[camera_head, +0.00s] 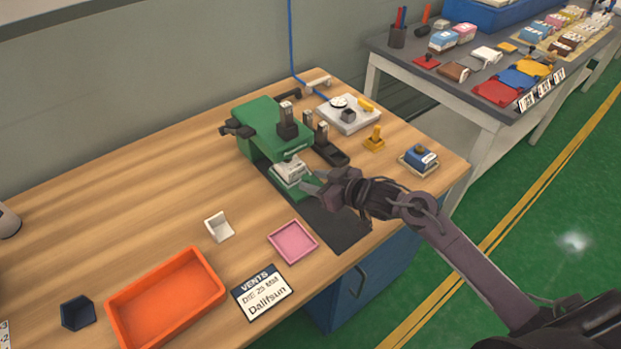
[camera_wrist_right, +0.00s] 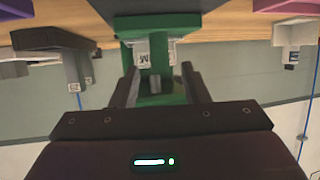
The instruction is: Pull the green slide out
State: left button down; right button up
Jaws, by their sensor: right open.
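The green machine (camera_head: 262,122) stands on the wooden table, on a dark mat. The green slide (camera_head: 292,186) sticks out of its front with a pale grey block (camera_head: 291,170) on top. My right gripper (camera_head: 312,186) reaches in from the right, at the slide's front end. In the right wrist view my right gripper (camera_wrist_right: 161,88) is open, with a finger on each side of the green slide (camera_wrist_right: 158,99) and a small metal piece between them. I cannot tell whether the fingers touch it. My left gripper is not in view.
A pink tray (camera_head: 292,242), a white holder (camera_head: 219,227), an orange bin (camera_head: 166,300) and a label card (camera_head: 263,291) lie left of and nearer than the mat (camera_head: 338,229). A yellow piece (camera_head: 374,140) and a blue block (camera_head: 419,157) sit to the right.

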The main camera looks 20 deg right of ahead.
jog(key=shift+x, duration=1)
jog(key=shift+c, duration=0.2)
grip_shut()
